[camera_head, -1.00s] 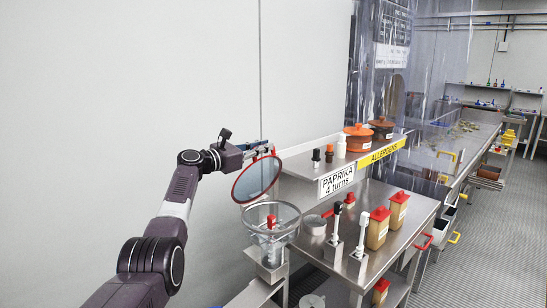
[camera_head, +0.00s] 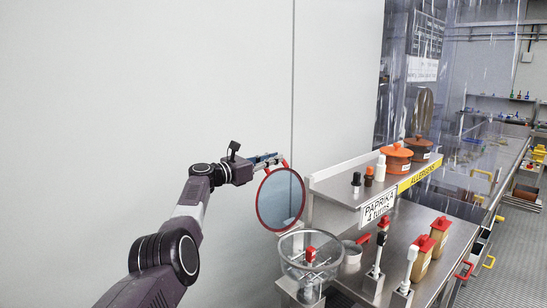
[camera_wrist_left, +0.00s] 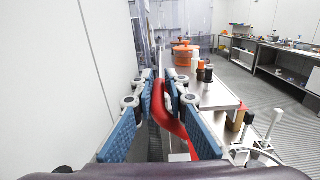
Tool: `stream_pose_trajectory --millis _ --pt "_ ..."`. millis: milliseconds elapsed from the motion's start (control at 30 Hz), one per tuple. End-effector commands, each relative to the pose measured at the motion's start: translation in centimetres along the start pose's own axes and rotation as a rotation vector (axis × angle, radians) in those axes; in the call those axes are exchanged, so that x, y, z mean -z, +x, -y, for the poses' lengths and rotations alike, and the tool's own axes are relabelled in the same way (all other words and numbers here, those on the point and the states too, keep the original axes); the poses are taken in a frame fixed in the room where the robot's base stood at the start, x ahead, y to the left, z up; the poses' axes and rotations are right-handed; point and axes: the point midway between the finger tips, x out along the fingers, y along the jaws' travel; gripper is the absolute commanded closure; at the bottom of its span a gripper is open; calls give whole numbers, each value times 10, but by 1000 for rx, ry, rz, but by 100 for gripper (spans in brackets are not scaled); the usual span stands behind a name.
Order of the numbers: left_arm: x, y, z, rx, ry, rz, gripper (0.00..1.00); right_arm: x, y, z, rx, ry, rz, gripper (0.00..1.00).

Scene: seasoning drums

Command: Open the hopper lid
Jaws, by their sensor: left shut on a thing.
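The hopper lid (camera_head: 281,200), a translucent disc with a red rim, stands raised and nearly upright in the head view. The hopper (camera_head: 312,262), a clear round bowl, is open below it; a red-topped part shows inside. My left gripper (camera_head: 268,160) is at the lid's upper edge, shut on its red handle (camera_head: 287,163). In the left wrist view the blue-padded fingers (camera_wrist_left: 160,97) close around the red handle (camera_wrist_left: 202,138). The lid's disc cannot be made out there. My right gripper is not in view.
Right of the hopper, a steel bench (camera_head: 400,240) holds white dispensers and red-lidded containers (camera_head: 437,230). A raised shelf (camera_head: 345,183) with a paprika sign (camera_head: 377,207) bears small bottles and orange pots (camera_head: 397,158). A bare wall (camera_head: 130,90) stands at left.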

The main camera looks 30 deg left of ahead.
Motion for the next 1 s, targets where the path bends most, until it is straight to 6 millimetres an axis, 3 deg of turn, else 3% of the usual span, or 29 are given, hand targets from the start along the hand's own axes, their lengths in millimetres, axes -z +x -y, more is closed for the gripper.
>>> stream_pose_trajectory --millis 33,367,400,533,1000 --pt "19 1 6 14 -8 -29 100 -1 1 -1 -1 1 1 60" --pt "19 2 6 15 -10 -30 100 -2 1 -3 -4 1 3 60" --pt "19 2 6 15 -10 -30 86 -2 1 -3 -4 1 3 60" --pt "19 2 6 14 -10 -29 72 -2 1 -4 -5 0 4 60" --pt "12 -2 2 6 -8 -17 71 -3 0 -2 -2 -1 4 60"
